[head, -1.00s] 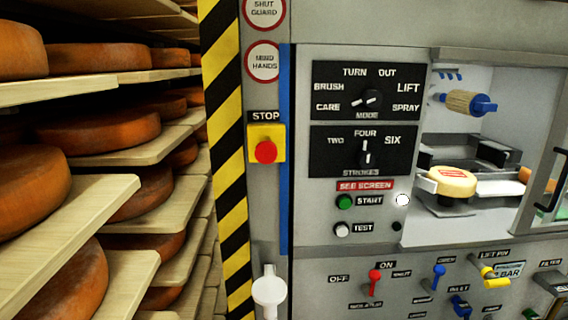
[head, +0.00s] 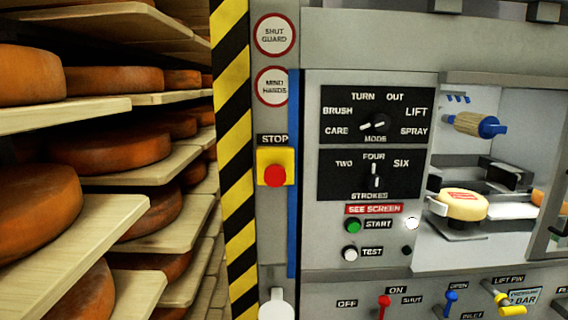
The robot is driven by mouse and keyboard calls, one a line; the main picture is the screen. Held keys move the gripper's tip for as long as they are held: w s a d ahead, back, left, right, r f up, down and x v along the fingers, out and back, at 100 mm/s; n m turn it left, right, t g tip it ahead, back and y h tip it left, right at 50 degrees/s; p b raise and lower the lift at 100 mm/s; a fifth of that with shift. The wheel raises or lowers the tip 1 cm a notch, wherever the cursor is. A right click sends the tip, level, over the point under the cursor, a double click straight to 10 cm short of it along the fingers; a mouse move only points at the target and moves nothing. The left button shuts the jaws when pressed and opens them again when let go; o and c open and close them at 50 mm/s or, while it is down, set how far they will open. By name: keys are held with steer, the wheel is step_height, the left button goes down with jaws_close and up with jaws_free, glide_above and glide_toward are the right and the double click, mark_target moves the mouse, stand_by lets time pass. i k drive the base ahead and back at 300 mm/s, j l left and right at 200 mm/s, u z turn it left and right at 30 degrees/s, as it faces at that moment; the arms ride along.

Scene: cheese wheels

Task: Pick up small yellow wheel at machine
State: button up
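The small yellow wheel (head: 462,205) lies flat on a low support inside the machine's open bay, at the right of the head view. It has a red mark on its top. A pale flat piece sits against its left side. A brush roller with a wooden body and blue ends (head: 476,124) hangs above it. My gripper is not in view.
The machine's control panel (head: 375,140) has mode and stroke knobs, a green start button and a red stop button (head: 275,176). A striped post (head: 234,150) divides it from shelves of large orange wheels (head: 95,147). A window frame (head: 545,240) edges the bay's right.

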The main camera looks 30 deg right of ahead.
mark_target(463, 204)
steer(key=l+z, duration=0.15)
steer(key=z, duration=1.9)
